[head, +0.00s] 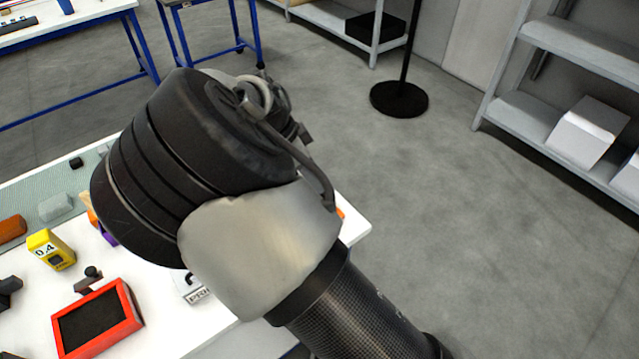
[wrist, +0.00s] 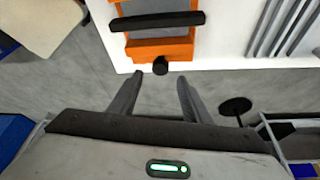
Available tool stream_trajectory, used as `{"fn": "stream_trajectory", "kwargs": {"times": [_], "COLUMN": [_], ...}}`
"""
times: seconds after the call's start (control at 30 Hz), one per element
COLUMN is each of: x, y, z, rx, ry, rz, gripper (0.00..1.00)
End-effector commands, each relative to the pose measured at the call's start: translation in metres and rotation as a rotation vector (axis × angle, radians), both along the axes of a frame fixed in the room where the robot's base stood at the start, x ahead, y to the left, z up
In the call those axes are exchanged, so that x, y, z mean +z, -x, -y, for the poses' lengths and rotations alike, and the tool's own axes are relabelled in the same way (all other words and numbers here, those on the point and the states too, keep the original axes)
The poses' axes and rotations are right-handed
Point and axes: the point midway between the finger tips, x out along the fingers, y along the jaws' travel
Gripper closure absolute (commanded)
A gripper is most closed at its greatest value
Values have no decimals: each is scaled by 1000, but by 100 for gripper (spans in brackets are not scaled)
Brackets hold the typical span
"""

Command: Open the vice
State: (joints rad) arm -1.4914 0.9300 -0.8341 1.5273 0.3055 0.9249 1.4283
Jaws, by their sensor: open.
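The orange vice (wrist: 160,47) shows at the top of the wrist view, at the edge of a white table. It has dark jaw bars, and a round black knob (wrist: 160,66) sticks out from its near side. My gripper (wrist: 160,78) is open, with its two fingertips just short of the knob, one to each side in the picture. Nothing is between the fingers, and I cannot tell whether they touch the knob. In the head view my arm hides the gripper and most of the vice; only a small orange patch (head: 340,212) shows at the table edge.
The white table (head: 195,325) holds a red-framed black tray (head: 97,322), a yellow box (head: 51,250) marked 0.4, and small parts on a green mat. Grey ribbed pieces (wrist: 288,28) lie right of the vice. Shelves (head: 590,52) stand at right; the floor between is clear.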

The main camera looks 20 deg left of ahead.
Motion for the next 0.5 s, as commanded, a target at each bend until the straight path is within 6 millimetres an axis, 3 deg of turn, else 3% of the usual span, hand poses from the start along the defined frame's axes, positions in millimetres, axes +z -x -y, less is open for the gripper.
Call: {"fn": "stream_trajectory", "kwargs": {"times": [0.2, 0.5], "x": [-35, -51], "y": [-11, -16], "z": [10, 14], "rx": [0, 0], "ry": [2, 0], "rz": [-1, 0], "gripper": [56, 56]}}
